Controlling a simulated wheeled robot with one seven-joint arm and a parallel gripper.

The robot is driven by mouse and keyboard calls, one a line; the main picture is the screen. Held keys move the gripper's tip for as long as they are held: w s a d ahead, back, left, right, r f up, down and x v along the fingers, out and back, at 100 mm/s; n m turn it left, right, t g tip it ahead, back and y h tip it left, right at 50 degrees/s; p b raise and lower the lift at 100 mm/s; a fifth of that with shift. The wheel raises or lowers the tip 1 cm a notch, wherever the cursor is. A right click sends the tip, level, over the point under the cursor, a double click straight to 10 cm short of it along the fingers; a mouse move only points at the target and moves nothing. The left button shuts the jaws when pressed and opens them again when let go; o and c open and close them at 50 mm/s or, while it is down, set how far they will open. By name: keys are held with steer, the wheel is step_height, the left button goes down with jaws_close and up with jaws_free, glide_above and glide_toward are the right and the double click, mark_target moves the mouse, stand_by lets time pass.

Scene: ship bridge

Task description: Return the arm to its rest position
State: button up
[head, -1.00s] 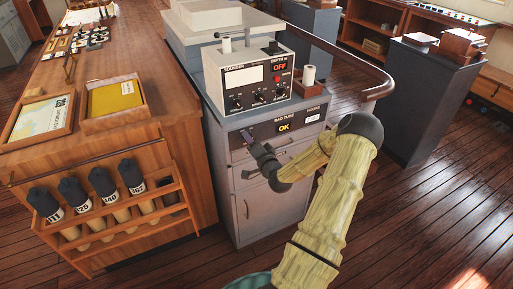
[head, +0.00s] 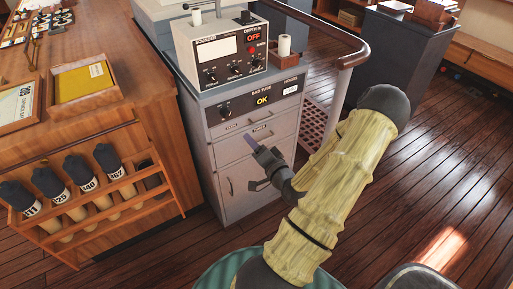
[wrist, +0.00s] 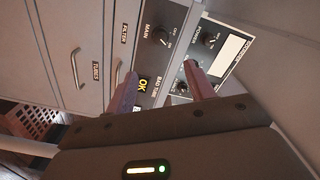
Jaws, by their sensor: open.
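My gripper (head: 250,150) is in front of the grey cabinet (head: 232,185) in the head view, below its dark panel with the lit OK sign. The arm is bent, with its thick yellowish link at the right. In the wrist view my gripper (wrist: 163,85) shows two separated fingers with nothing between them. The cabinet front with its drawers and the dark panel (wrist: 150,55) lie beyond the fingers. I cannot tell how wide the gap to the cabinet is.
A wooden counter with a rack of dark-capped rolls (head: 80,180) stands at the left. A counter instrument (head: 225,55) and a small white roll (head: 284,45) sit on the cabinet. A curved handrail (head: 340,55) is behind my arm. Open wooden floor (head: 430,180) lies at the right.

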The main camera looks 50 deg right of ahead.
steer(key=shift+s+a, duration=0.1)
steer(key=shift+s, duration=0.35)
steer(key=w+a+r+n+g+y+p, duration=0.1)
steer(key=w+a+n+g+y+p, duration=0.4)
steer(key=a+n+g, duration=0.65)
steer(key=s+a+r+n+g+p, duration=0.1)
steer(key=s+a+r+p, duration=0.1)
steer(key=s+a+r, duration=0.2)
steer(key=s+a+r+n+g+p, duration=0.2)
steer(key=s+a+r+p, duration=0.1)
steer(key=a+r, duration=0.8)
steer(key=s+a, duration=0.1)
steer(key=a, duration=0.2)
steer(key=shift+h+p, duration=0.3)
